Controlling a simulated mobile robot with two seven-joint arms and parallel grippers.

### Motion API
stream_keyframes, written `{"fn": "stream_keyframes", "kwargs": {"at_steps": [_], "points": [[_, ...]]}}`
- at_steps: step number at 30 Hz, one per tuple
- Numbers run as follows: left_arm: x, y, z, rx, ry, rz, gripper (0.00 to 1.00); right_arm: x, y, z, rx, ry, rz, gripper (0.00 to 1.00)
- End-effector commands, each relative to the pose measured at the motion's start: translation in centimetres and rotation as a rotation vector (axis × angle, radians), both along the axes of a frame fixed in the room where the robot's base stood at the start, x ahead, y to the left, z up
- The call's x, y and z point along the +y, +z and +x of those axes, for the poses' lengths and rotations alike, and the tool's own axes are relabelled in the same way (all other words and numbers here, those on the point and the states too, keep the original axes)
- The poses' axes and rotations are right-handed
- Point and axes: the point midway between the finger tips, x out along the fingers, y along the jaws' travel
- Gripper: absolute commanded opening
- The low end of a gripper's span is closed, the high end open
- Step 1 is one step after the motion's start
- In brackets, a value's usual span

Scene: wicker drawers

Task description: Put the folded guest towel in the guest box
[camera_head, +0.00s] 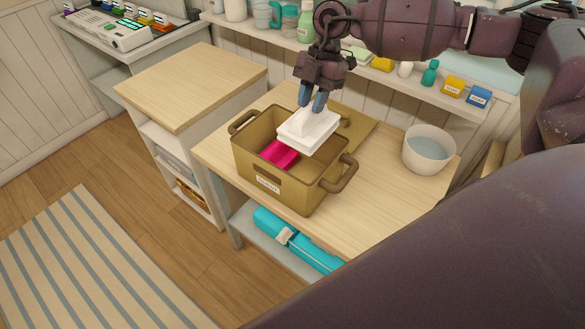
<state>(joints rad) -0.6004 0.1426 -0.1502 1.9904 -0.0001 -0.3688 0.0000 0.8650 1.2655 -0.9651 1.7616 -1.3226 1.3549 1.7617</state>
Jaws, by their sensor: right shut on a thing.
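The white folded guest towel (307,133) is held by my right gripper (313,105), whose fingers point down and are shut on its top. The towel is over the opening of the olive-brown guest box (256,167), near the rim; I cannot tell its exact height above the box. The box has handles at its ends and a white label on its front, too small to read surely. A bright pink folded item (279,154) lies inside the box. The towel and gripper hide part of the box's far side. My left gripper is not in view.
The box stands on a light wooden table (385,215). A pale bowl (428,149) stands at the right. A shelf behind holds several bottles and small boxes, including a yellow one (453,86). Teal rolled items (300,243) lie on the shelf below. The cabinet top (190,84) at left is bare.

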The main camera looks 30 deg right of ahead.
Motion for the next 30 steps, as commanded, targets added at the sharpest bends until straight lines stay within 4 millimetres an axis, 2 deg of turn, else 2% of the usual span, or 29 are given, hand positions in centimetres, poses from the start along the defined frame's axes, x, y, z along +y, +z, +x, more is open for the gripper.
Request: {"fn": "stream_keyframes", "kwargs": {"at_steps": [5, 21, 24, 30], "points": [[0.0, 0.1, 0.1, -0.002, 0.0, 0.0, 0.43, 0.1, -2.6, -0.1, 0.004, -0.011, 0.001, 0.0], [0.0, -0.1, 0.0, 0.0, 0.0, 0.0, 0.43, 0.1, -13.9, 0.0, 0.002, -0.009, 0.0, 0.0], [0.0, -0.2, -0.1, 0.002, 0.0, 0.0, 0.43, 0.0, -15.0, 0.0, 0.002, -0.01, 0.0, 0.0], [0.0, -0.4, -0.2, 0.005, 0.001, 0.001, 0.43, 0.0, -16.0, 0.0, 0.001, -0.008, 0.0, 0.0]]}}
